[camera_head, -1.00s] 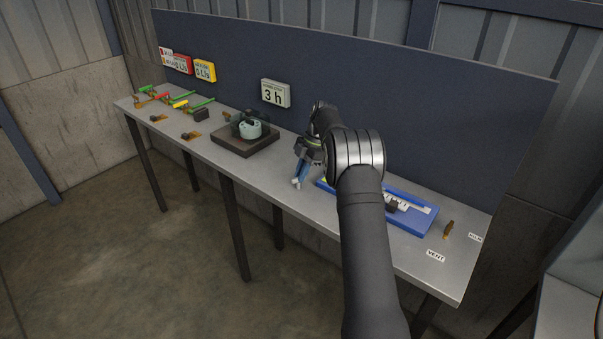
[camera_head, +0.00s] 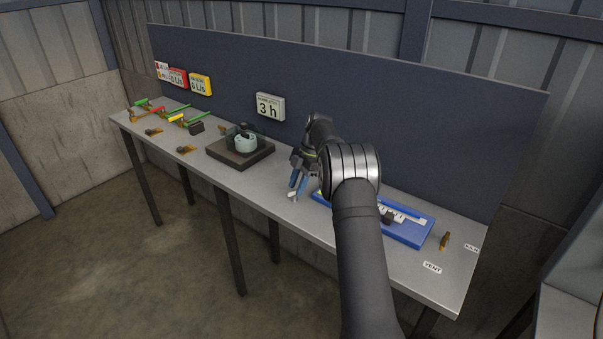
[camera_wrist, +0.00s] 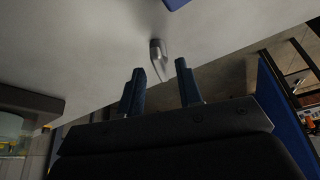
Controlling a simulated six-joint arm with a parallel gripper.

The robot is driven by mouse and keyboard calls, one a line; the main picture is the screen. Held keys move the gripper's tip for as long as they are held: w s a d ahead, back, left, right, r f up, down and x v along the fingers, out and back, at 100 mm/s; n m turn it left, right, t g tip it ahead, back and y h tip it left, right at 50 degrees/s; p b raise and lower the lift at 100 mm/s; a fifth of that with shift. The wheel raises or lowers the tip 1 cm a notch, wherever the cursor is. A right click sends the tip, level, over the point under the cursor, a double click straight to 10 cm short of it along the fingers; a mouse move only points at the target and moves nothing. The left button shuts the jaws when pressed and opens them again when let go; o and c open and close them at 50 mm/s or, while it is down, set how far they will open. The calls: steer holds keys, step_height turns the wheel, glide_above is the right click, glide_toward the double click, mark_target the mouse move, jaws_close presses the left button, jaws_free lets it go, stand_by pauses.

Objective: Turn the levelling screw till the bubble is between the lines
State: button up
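My gripper (camera_head: 297,185) has blue fingers and points down near the front edge of the bench, left of the blue base (camera_head: 408,238). In the wrist view my gripper (camera_wrist: 160,67) is open, with a gap between the two fingers. A small grey metal knob (camera_wrist: 157,58), perhaps the levelling screw, shows in line with that gap, just beyond the fingertips. It also shows as a pale piece below the fingers in the head view (camera_head: 292,198). I cannot tell whether the fingers touch it. My arm hides part of the base. No bubble or lines can be made out.
A teal pot-like object (camera_head: 245,143) stands on a dark block (camera_head: 237,155) to the left. Green-handled tools (camera_head: 193,112) lie further left. A VENT label (camera_head: 432,267) lies on the bench at right.

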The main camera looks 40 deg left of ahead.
steer(key=v, duration=1.1)
steer(key=shift+r, duration=0.2)
steer(key=x, duration=1.2)
steer(key=shift+w+f, duration=0.1)
steer(key=v, duration=1.1)
steer(key=x, duration=1)
steer(key=shift+s+f, duration=0.2)
steer(key=shift+f, duration=0.15)
steer(key=m, duration=0.2)
steer(key=m+t+y, duration=0.1)
steer(key=m, duration=0.1)
steer(key=shift+s+d+m+y, duration=0.15)
steer(key=shift+d+m+y, duration=0.05)
steer(key=shift+m+y, duration=0.1)
steer(key=shift+m+t+y, duration=0.4)
steer(key=shift+m+t, duration=0.1)
steer(key=shift+m, duration=1)
